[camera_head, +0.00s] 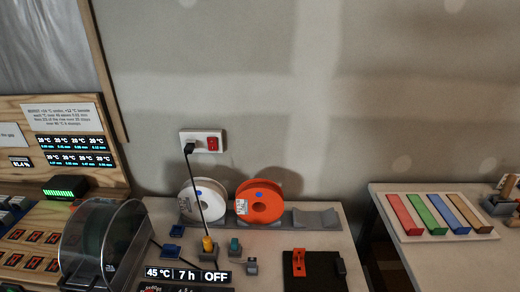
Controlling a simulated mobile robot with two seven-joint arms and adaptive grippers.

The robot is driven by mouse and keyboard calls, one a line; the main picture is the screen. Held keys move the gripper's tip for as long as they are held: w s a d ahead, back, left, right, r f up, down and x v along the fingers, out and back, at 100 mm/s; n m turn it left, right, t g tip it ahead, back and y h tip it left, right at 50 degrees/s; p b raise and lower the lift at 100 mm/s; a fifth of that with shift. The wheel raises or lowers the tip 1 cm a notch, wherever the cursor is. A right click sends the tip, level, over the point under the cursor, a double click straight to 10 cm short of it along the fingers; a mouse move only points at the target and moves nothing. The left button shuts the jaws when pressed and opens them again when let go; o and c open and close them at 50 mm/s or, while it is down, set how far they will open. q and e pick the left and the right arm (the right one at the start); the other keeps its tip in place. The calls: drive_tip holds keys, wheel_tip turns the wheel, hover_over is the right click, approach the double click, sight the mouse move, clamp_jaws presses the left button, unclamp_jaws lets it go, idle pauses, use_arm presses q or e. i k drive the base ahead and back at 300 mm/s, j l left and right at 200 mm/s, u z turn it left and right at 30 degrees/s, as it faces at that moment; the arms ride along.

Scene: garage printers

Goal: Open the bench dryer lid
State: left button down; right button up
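The bench dryer's lid (90,235) is a clear, smoky, rounded cover at the lower left of the head view. It appears to be down over the dryer body, whose lower part is cut off by the frame's bottom edge. A dark display (188,274) just right of the dryer reads 45 °C, 7 h and OFF. Neither of my grippers shows in the head view.
A white spool (188,201) and an orange spool (270,203) stand in a grey rack behind the dryer. A dark mat (315,275) lies to the right. A gap separates the right table.

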sight(95, 239)
drive_tip(key=j+u, duration=0.1)
drive_tip(key=u, duration=0.4)
drive_tip(key=j+u, duration=0.1)
drive_tip(key=u, duration=0.35)
drive_tip(key=j+u, duration=0.1)
drive_tip(key=u, duration=0.4)
